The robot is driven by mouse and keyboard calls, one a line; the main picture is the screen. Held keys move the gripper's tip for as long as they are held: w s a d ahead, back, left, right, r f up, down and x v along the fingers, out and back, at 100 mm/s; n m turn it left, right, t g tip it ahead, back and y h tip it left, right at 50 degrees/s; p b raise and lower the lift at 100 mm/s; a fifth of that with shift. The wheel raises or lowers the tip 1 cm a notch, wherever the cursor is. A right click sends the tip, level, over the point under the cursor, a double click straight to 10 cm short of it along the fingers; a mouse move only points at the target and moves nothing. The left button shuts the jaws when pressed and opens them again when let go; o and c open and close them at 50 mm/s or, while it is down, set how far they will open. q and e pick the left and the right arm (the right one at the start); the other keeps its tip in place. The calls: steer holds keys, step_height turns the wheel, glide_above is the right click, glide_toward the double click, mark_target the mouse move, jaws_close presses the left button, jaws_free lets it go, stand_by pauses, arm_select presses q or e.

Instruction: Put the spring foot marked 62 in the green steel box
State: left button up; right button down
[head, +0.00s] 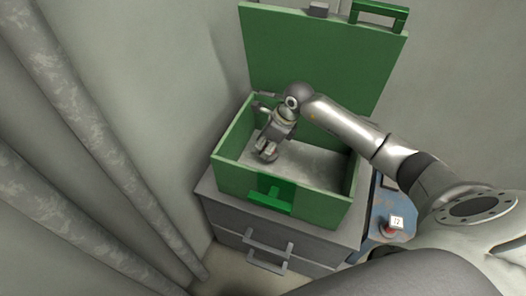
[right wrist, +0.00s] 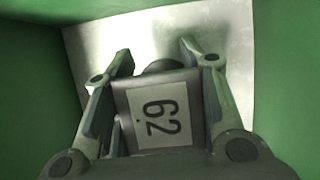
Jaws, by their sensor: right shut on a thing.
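The green steel box (head: 238,182) stands on a grey drawer cabinet with its lid raised against the wall. Its floor looks bare and grey around my gripper. My right gripper (head: 266,153) reaches down inside the box, at its left part. It is shut on the spring foot marked 62 (right wrist: 160,112). In the right wrist view the label reads 62 between the two fingers, with the box's pale floor and green walls around it. In the head view the foot is mostly hidden by the gripper. I cannot tell whether it touches the floor. My left gripper is not in view.
Another piece with a white label reading 72 (head: 396,222) stands on a blue surface (head: 411,228) right of the box. The grey cabinet (head: 225,215) has drawer handles at its front. Large pipes (head: 75,110) run along the left. The raised lid (head: 320,60) stands behind my arm.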

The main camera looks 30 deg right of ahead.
steer(key=x, duration=0.3)
steer(key=shift+s+d+f, duration=0.15)
steer(key=shift+d+f, duration=0.1)
steer(key=shift+f, duration=0.15)
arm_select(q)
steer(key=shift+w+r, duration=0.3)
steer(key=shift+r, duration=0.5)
arm_select(e)
steer(key=c, duration=0.9)
jaws_free()
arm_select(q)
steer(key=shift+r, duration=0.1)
arm_select(e)
steer(key=shift+o, duration=0.2)
steer(key=shift+s+d+r, duration=0.1)
steer(key=shift+d+r, duration=0.05)
steer(key=shift+r, duration=0.2)
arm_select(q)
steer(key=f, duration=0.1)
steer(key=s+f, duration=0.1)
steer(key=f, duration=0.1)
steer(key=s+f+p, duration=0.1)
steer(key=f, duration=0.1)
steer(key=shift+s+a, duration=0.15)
arm_select(e)
steer(key=v, duration=1.1)
steer(key=shift+s, duration=0.15)
steer(key=shift+r, duration=0.2)
